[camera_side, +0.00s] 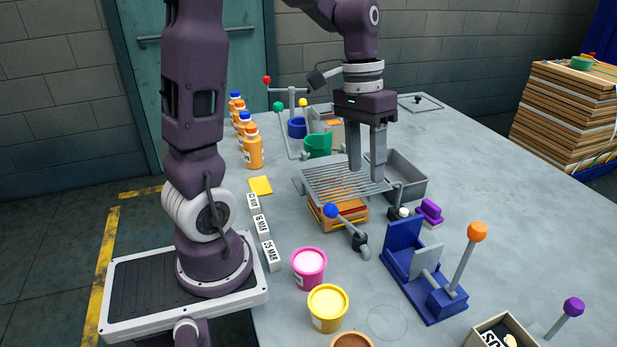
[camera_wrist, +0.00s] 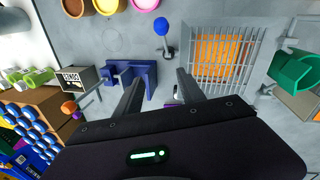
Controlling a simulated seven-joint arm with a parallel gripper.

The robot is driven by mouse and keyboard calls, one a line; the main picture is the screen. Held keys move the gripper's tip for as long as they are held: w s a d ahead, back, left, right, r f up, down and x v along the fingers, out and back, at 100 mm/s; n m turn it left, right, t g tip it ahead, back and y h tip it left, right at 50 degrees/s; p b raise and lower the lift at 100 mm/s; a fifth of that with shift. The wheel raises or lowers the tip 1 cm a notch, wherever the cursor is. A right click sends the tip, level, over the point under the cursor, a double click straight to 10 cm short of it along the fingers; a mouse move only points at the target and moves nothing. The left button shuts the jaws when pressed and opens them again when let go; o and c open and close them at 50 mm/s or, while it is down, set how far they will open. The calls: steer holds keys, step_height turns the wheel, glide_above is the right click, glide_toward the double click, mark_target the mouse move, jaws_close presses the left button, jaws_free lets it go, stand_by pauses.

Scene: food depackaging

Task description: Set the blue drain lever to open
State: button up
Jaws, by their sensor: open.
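The blue drain lever (camera_side: 331,210) has a blue ball knob on a grey shaft, which slants down to a dark pivot in front of the slatted grate (camera_side: 335,182). In the wrist view the blue knob (camera_wrist: 161,28) shows at the upper middle, left of the grate (camera_wrist: 222,57). My gripper (camera_side: 366,175) is open and empty, with its fingers pointing down over the right part of the grate. In the wrist view its fingertips (camera_wrist: 160,80) are apart, below the knob. It does not touch the lever.
A blue fixture with an orange-knobbed lever (camera_side: 477,232) stands to the right, near a purple block (camera_side: 430,211). A grey bin (camera_side: 410,185) lies beside the grate. Pink (camera_side: 309,266) and yellow (camera_side: 327,307) tubs stand in front. A green holder (camera_side: 318,145) is behind.

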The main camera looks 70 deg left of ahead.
steer(key=s+d+r+m+t+y, duration=0.1)
steer(key=s+d+r+t, duration=0.1)
steer(key=s+d, duration=0.2)
steer(key=s+d+r+m+t+y, duration=0.1)
steer(key=s+d+r+t, duration=0.2)
steer(key=s, duration=0.7)
steer(key=shift+d, duration=0.6)
